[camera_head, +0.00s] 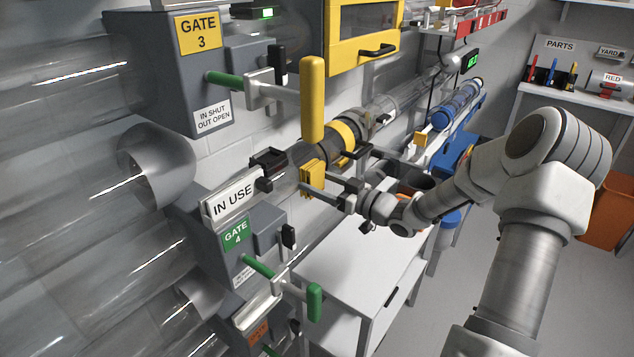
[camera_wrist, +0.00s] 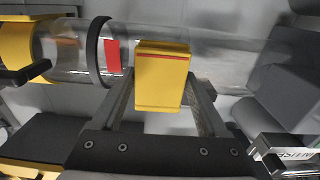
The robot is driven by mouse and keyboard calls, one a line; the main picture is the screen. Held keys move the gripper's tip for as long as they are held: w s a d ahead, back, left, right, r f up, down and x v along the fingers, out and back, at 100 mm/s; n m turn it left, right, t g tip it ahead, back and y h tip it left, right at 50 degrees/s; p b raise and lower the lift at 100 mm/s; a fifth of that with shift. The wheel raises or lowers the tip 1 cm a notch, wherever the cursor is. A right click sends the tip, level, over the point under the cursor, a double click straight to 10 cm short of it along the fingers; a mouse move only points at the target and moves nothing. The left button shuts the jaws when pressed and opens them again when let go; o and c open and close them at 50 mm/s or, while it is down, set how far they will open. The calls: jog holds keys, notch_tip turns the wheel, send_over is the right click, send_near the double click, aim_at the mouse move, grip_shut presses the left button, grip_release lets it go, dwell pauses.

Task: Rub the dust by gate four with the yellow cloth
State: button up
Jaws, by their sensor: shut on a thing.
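My gripper (camera_head: 328,188) is shut on the yellow cloth (camera_head: 311,180), a folded pad. The wrist view shows the cloth (camera_wrist: 162,80) between the two fingers, with a thin red stripe near its top. A clear tube (camera_wrist: 225,60) runs behind it; I cannot tell whether the cloth touches the tube. Faint grey smudges (camera_wrist: 235,78) show on the tube right of the cloth; I cannot tell if they are the dust. Gate four's green sign (camera_head: 236,235) is on a grey housing, below and left of the cloth, with a green handle (camera_head: 314,303).
A white "IN USE" sign (camera_head: 233,197) stands above gate four. Gate three's yellow handle (camera_head: 312,100) juts out just above my gripper. A white table (camera_head: 350,275) stands below. Open floor (camera_head: 430,310) lies right of the table.

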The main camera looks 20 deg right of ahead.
aim_at(277, 198)
jog(key=shift+s+a, duration=0.75)
jog(key=shift+a, duration=0.2)
jog(key=shift+s+a, duration=0.7)
jog(key=shift+a, duration=0.3)
jog(key=shift+s+a, duration=0.75)
jog(key=shift+a, duration=0.2)
jog(key=shift+s+a, duration=0.5)
jog(key=shift+a, duration=0.25)
jog(key=shift+s+a, duration=0.45)
jog(key=shift+a, duration=0.3)
jog(key=shift+s, duration=0.1)
jog(key=shift+p+v, duration=0.45)
jog(key=shift+v, duration=2.45)
jog(key=shift+d, duration=0.15)
jog(key=v, duration=0.3)
jog(key=shift+p, duration=0.35)
